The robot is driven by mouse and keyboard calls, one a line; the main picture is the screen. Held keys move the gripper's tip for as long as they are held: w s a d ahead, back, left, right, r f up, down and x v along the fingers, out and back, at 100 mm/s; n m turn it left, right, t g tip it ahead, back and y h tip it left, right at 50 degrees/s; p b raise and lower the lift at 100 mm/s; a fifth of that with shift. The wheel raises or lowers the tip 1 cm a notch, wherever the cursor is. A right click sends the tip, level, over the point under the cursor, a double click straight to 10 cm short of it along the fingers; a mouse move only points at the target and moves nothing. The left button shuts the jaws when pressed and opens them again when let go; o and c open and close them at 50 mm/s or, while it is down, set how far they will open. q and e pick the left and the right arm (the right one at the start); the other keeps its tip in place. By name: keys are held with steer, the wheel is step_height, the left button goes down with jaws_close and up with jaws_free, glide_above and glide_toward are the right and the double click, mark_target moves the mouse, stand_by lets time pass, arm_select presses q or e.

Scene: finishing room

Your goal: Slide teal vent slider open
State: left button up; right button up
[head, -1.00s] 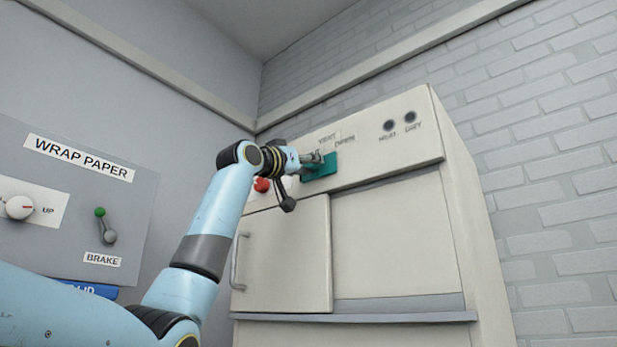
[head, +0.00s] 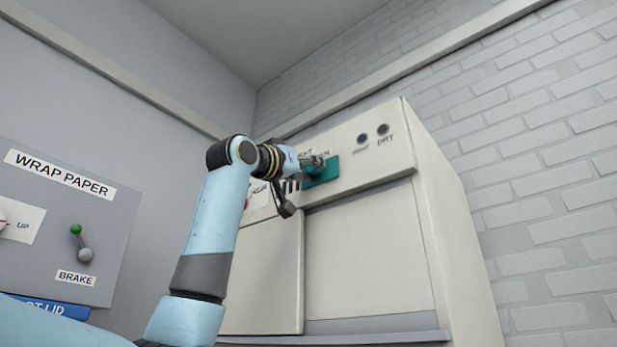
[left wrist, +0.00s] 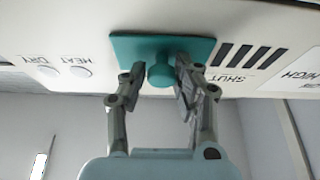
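The teal vent slider (head: 322,172) is a flat plate with a round knob on the pale cabinet's upper panel. In the left wrist view, which is upside down, the slider (left wrist: 122,48) sits beside dark vent slots (left wrist: 248,56) on the SHUT side, which are uncovered. My left gripper (head: 318,162) is at the slider. In the left wrist view its fingers (left wrist: 161,74) are drawn in on both sides of the knob; the right-hand finger looks touching, and a slight gap may show at the other. My right gripper is not in view.
Cabinet doors (head: 365,250) lie below. A grey WRAP PAPER panel (head: 110,225) with a green-tipped brake lever (head: 80,242) stands at left.

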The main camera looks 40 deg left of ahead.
arm_select(q)
steer(key=o, duration=0.4)
steer(key=shift+s+d, duration=0.1)
steer(key=shift+d, duration=0.15)
steer(key=shift+c, duration=0.2)
steer(key=shift+a, duration=0.25)
steer(key=d+v, duration=0.1)
steer(key=v, duration=1)
steer(key=shift+s+a+f, duration=0.15)
steer(key=shift+s+a, duration=0.15)
steer(key=shift+s, duration=0.15)
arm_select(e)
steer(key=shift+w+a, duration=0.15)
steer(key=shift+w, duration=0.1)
